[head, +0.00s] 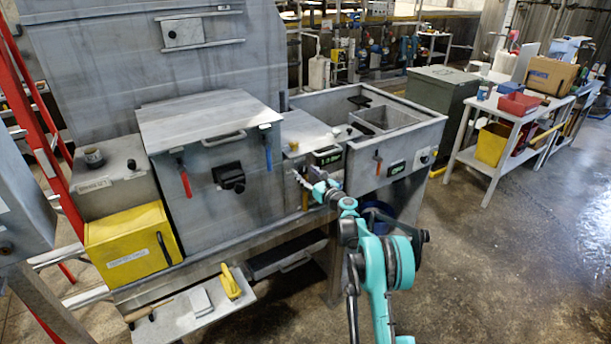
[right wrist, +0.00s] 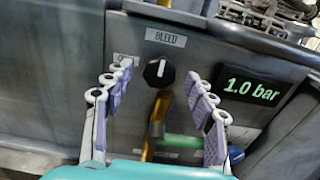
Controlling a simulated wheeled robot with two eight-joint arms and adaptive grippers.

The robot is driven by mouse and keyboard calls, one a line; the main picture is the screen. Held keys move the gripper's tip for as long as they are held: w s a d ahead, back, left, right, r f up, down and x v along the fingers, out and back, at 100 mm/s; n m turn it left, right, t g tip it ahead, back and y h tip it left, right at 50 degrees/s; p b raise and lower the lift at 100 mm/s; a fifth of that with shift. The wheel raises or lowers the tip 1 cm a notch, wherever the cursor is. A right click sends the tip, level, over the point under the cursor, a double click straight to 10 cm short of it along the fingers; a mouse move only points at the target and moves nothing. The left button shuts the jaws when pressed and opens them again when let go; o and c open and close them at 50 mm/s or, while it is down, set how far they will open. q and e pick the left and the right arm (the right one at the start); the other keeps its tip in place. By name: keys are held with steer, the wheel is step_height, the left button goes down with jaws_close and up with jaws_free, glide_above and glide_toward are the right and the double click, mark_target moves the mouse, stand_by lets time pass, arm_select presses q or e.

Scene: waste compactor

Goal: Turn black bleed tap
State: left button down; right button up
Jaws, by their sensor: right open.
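The black bleed tap (right wrist: 159,73) is a round knob with a white mark, on a grey panel under a BLEED label (right wrist: 166,38) in the right wrist view. My right gripper (right wrist: 158,90) is open, with its pale, purple-padded fingers to the left and right of the tap in the picture. Nothing is between the fingers that they grip, and they appear apart from the tap. In the head view my right gripper (head: 308,180) is at the panel front, and I cannot make out the tap behind it. My left gripper is not in view.
A display (right wrist: 252,90) reading 1.0 bar is right of the tap. A yellow lever (right wrist: 154,125) and a green bar (right wrist: 185,143) lie below it. In the head view, a red-handled lever (head: 185,180) and a blue-handled lever (head: 268,152) are to the left. Floor at right is clear.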

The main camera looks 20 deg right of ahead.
steer(key=shift+w+a, duration=0.15)
steer(key=shift+w, duration=0.25)
steer(key=c, duration=1.2)
steer(key=shift+o, duration=0.2)
